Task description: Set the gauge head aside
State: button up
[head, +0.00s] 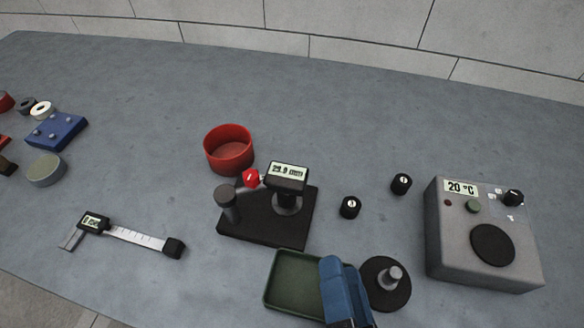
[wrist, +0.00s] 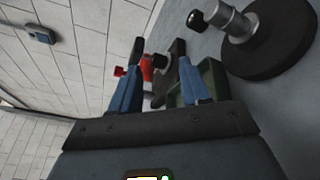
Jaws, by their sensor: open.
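The gauge head (head: 287,176), a dark box with a lit mm readout and a red knob (head: 251,177) at its left, sits on a post over a black base plate (head: 262,232) in the head view. A short dark cylinder (head: 229,204) stands on the plate's left side. My gripper (head: 342,265) has blue fingers and is in front of the stand, over the right side of the green tray. In the wrist view my gripper (wrist: 160,58) is open and empty, with the red knob (wrist: 120,71) and dark stand parts farther off beyond the fingers.
A green tray (head: 282,284) and a black disc with a metal post (head: 388,292) flank my gripper. A red bowl (head: 229,150) is behind the stand. Two black knobs (head: 350,207) and a grey temperature box (head: 470,255) are right; a caliper (head: 130,238) is left. The back is clear.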

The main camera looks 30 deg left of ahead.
aim_at(252, 183)
jog(key=a+r+n+y, duration=0.1)
jog(key=a+r+n, duration=0.4)
jog(key=a+n, duration=0.7)
jog(key=shift+t, duration=0.4)
jog(key=shift+f+x, duration=0.2)
jog(key=shift+x, duration=3.55)
grip_shut()
